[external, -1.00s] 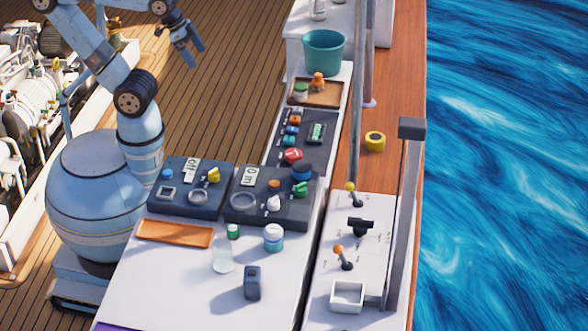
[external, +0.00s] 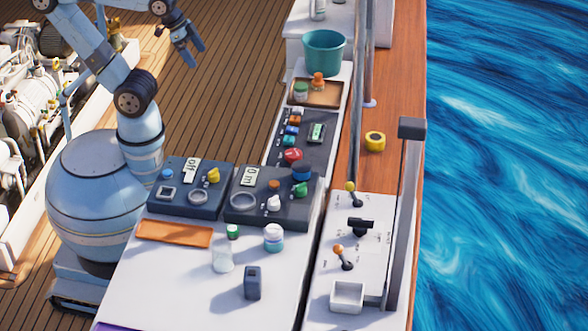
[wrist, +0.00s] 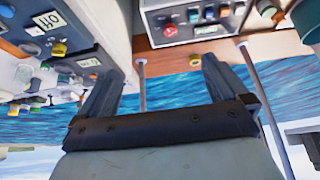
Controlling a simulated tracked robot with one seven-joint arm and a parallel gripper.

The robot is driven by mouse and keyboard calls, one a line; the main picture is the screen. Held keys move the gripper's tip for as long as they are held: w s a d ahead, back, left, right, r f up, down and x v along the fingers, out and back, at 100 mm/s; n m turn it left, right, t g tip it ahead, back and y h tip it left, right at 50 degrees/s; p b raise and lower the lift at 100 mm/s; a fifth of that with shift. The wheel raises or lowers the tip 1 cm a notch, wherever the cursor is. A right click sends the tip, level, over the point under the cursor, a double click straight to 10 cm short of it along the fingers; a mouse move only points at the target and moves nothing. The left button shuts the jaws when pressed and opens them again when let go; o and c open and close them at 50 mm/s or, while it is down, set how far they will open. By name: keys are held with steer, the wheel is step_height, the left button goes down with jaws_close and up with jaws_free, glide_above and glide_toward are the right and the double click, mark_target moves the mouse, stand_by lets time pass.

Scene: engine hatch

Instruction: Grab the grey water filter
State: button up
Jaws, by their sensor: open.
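A small upright grey block with a dark opening in its top (external: 252,283) stands on the front part of the white counter in the external view. It is the only loose grey item there, but I cannot confirm that it is the water filter. My gripper (external: 196,55) hangs over the wooden deck at upper left, far from the block and touching nothing. In the wrist view my gripper (wrist: 160,65) has its two fingers wide apart with nothing between them. I cannot make out the block in the wrist view.
Dark control panels (external: 270,208) with knobs cross the counter behind the block. A teal bucket (external: 323,52) is at the back. Metal posts rise along the right.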

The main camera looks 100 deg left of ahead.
stand_by(0.3)
steer(key=shift+c, duration=1.3)
